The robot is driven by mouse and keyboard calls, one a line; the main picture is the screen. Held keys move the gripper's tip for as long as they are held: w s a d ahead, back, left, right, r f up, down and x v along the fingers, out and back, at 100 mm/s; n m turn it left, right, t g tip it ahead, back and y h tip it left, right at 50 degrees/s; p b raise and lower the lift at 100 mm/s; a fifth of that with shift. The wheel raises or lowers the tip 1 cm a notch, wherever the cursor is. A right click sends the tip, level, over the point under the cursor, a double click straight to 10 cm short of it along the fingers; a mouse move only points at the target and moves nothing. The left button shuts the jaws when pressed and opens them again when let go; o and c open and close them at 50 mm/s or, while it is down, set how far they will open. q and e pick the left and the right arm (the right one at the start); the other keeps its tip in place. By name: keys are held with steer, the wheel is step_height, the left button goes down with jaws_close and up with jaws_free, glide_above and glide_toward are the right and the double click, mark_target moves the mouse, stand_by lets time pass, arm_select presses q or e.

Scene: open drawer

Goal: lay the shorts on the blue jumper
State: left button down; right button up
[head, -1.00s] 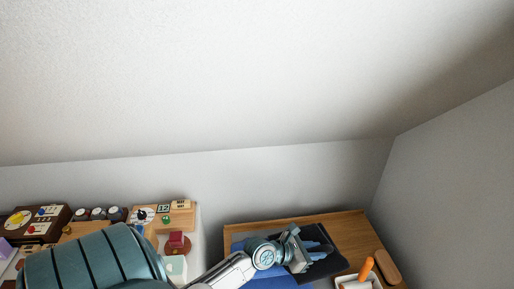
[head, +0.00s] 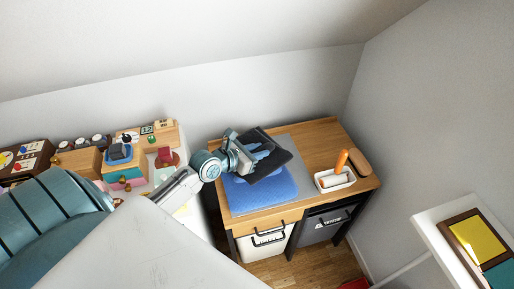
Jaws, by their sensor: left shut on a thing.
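My left gripper (head: 246,156) is shut on the shorts (head: 282,157), a dark cloth with blue patches. The shorts are over the back part of the blue jumper (head: 262,193). I cannot tell whether they touch it. The jumper lies flat on a grey mat (head: 294,143) on the wooden desk (head: 318,141); its front part shows, and the shorts and gripper hide its back part. My right gripper is not in view.
A white tray (head: 324,186) with an orange-handled roller (head: 341,161) stands right of the mat, near a brown oblong block (head: 358,163). A white bin (head: 265,242) and a dark grey bin (head: 318,228) are under the desk. A cluttered surface is at left.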

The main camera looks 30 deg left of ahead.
mark_target(258, 150)
arm_select(q)
steer(key=w, duration=0.1)
steer(key=w+a, duration=0.2)
steer(key=shift+w+a+f, duration=0.2)
steer(key=shift+w+a, duration=0.05)
steer(key=shift+w, duration=0.1)
steer(key=shift+w+a+f, duration=0.1)
steer(key=shift+w+f, duration=0.05)
step_height(258, 150, down, 3)
steer(key=shift+b, duration=0.65)
steer(key=shift+f, duration=0.1)
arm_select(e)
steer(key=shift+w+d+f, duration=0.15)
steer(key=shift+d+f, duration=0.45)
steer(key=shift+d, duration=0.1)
arm_select(q)
steer(key=shift+f, duration=0.6)
steer(key=c, duration=1.2)
jaws_free()
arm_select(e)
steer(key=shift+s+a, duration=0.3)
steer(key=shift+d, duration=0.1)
